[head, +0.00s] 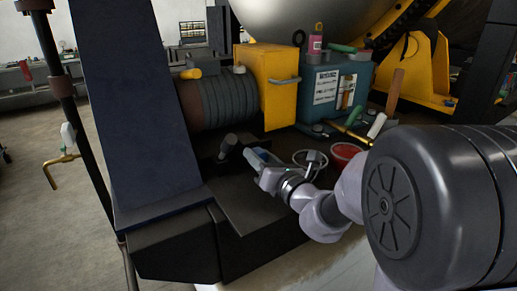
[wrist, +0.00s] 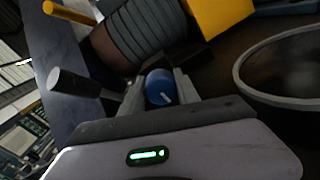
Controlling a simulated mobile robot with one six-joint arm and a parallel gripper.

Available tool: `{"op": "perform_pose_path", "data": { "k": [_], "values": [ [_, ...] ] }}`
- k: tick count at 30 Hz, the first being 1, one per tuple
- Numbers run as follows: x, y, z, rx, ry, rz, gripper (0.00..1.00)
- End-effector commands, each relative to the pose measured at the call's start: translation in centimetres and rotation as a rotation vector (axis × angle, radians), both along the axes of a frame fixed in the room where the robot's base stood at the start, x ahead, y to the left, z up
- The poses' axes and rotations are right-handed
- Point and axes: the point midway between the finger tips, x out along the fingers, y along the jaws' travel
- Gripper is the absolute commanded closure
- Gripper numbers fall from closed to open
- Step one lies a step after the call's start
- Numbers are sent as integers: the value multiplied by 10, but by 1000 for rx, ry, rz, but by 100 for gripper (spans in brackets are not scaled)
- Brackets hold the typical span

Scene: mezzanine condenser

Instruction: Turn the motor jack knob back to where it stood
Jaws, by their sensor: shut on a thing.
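The blue round motor jack knob (wrist: 160,86) with a white pointer line sits between the two fingers of my gripper (wrist: 159,94) in the wrist view. The fingers are shut on its sides. The white line slants toward the lower right. In the head view my gripper (head: 257,160) is low in front of the motor, and the knob is hard to make out there. The ribbed grey motor (head: 215,102) lies behind it and also shows at the top of the wrist view (wrist: 150,28).
A black-handled lever (wrist: 78,86) stands close to the left of my gripper. A yellow box (head: 272,85) and a teal box (head: 350,80) stand behind. A red bowl (head: 346,152) and a pale-rimmed round container (head: 303,153) are to the right. A dark blue post (head: 130,100) rises at left.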

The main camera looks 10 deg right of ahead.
Motion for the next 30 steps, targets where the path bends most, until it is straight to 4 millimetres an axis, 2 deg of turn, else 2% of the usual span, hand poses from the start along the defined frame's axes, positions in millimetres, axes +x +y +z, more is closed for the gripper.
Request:
{"op": "perform_pose_path", "data": {
  "k": [9,22,23,24,26,30],
  "values": [
    [0,-1,1,90,28,-2,100],
    [0,-1,0,101,32,-2,100],
    [0,-1,0,101,32,-2,60],
    [0,-1,0,101,32,-2,53],
    [0,-1,0,100,31,-1,41],
    [0,0,0,100,32,0,41]
  ]
}}
